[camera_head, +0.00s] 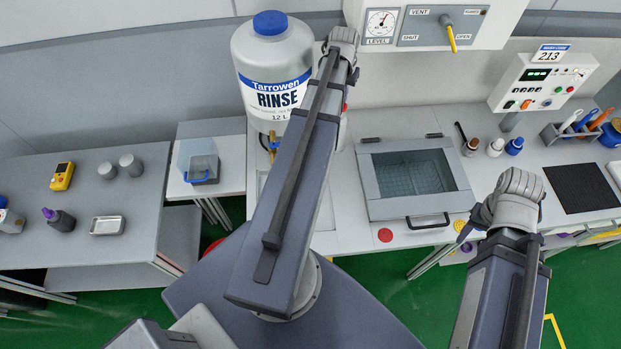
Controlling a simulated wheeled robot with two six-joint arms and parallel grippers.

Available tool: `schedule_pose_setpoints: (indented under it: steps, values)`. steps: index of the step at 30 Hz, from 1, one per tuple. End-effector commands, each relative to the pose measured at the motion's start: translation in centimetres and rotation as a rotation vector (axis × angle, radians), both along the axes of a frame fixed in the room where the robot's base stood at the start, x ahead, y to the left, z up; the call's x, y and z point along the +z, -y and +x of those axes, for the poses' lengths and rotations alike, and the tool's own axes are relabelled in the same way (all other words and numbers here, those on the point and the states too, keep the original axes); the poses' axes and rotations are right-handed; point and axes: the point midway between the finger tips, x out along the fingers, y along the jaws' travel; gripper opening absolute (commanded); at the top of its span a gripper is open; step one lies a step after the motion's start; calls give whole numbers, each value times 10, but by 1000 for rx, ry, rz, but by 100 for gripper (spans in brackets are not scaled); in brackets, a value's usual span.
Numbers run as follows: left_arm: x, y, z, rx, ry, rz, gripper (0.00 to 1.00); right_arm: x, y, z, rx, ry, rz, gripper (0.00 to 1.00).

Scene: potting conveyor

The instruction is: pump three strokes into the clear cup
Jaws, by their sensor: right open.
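A dark bottle with a purple top (59,218) stands on the left table; I cannot tell whether the top is a pump. I cannot make out a clear cup in this view. My right gripper (466,236) shows only in part, below and left of its wrist, at the front edge of the workbench. It is open, and nothing shows between its fingers. My other arm rises across the middle of the view to a joint in front of the rinse jug, and its gripper is hidden behind the arm.
A large rinse jug (268,62) with a blue cap stands at the back. A glass-lidded box (380,188) sits on the workbench (400,120). Small bottles (495,147), a control box (542,82) and a black mat (580,187) lie to its right. A yellow meter (62,176) is on the left table (140,226).

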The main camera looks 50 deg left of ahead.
Motion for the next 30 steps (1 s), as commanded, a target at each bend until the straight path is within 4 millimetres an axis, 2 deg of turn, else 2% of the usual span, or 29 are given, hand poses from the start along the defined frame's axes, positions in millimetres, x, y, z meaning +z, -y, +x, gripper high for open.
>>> schedule_pose_setpoints:
  steps: [15,30]
  values:
    - [-1,0,0,0,1,0,0,-1,0,0,-3,-1,1,50]
    - [-16,0,0,0,1,0,0,-16,0,0,-2,0,0,50]
